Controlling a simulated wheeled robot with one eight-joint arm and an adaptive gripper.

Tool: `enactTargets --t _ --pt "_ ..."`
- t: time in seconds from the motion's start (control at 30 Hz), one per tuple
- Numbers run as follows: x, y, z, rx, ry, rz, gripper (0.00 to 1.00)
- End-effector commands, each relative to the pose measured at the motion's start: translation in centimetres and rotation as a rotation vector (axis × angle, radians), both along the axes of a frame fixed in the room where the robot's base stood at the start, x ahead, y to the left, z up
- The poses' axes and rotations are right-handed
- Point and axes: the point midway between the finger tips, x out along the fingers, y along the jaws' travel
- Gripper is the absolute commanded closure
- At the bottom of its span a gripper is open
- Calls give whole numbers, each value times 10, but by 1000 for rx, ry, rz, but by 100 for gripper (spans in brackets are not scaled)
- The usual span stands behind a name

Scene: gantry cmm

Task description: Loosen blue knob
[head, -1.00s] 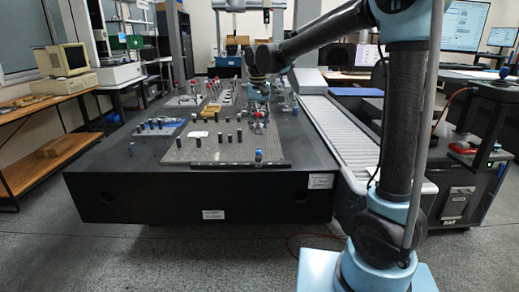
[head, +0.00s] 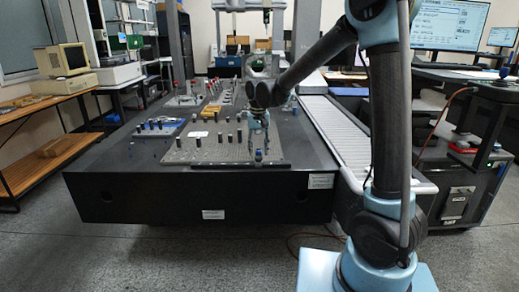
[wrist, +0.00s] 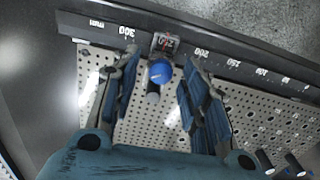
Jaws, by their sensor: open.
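The blue knob (wrist: 160,71) shows as a round blue cap in the wrist view, on a small clamp block (wrist: 163,43) at the ruled rail (wrist: 230,62). In the head view the knob (head: 258,155) is small, at the front edge of the perforated plate. My gripper (wrist: 156,72) is open, with one blue-padded finger on each side of the knob and a gap on both sides. In the head view my gripper (head: 258,138) hangs just above the knob. Whether the fingertips reach the knob's height is hard to tell.
The perforated plate (head: 190,155) lies on a dark granite table (head: 130,190) and carries several dark posts. A blue fixture (head: 160,128) stands at its left. A ribbed white cover (head: 340,135) runs along the table's right side.

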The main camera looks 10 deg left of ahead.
Motion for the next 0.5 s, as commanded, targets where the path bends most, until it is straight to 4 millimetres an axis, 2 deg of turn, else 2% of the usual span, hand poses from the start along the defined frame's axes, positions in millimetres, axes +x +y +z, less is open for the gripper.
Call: enactTargets --t 0.13,0.17,0.3,0.33,0.5 --pt "0 0 0 0 0 0 59" --pt "0 0 0 0 0 0 63" --pt "0 0 0 0 0 0 95" --pt "0 0 0 0 0 0 100" --pt "0 0 0 0 0 4 100"
